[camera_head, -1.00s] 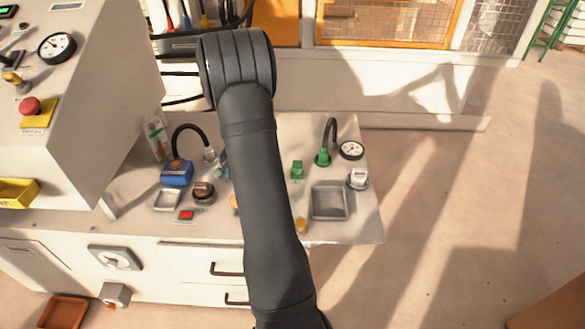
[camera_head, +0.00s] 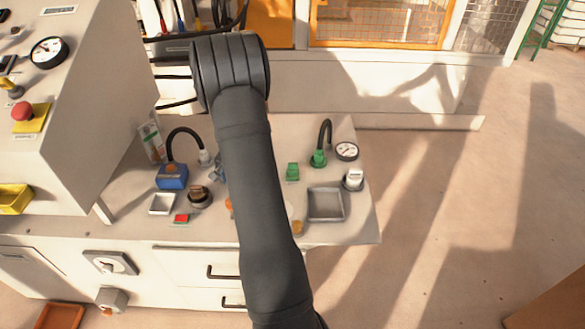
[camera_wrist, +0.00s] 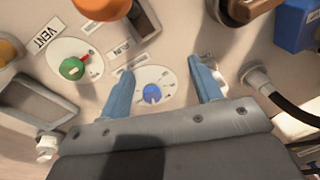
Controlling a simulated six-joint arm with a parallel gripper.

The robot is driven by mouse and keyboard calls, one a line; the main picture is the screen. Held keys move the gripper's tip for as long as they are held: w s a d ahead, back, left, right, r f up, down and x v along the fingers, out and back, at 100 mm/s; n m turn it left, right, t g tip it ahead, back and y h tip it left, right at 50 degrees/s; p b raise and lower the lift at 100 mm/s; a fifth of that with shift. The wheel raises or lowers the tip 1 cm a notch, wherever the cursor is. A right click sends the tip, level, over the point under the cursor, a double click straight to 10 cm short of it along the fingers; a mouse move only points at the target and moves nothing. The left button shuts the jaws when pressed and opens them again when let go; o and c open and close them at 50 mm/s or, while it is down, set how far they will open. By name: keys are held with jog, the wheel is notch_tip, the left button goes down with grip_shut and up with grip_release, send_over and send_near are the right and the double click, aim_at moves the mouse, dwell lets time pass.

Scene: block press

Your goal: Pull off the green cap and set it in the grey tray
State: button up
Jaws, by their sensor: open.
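A tray, apparently the same one, shows at the left of the wrist view (camera_wrist: 15,98). My gripper (camera_wrist: 167,66) is open and empty over a blue knob (camera_wrist: 152,93) on a white dial. It is away from the green piece. In the head view my arm hides the gripper.
A blue box (camera_head: 172,177) and a brown knob (camera_head: 199,195) are on the left. A green-and-red knob (camera_wrist: 72,68) marked VENT lies near the gripper.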

notch_tip(320, 180, up, 3)
jog(key=n+g+h, duration=0.1)
jog(key=n, duration=0.2)
send_over(293, 163)
jog(key=shift+s, duration=0.1)
jog(key=shift+f, duration=0.1)
jog(key=shift+f, duration=4.4)
grip_shut()
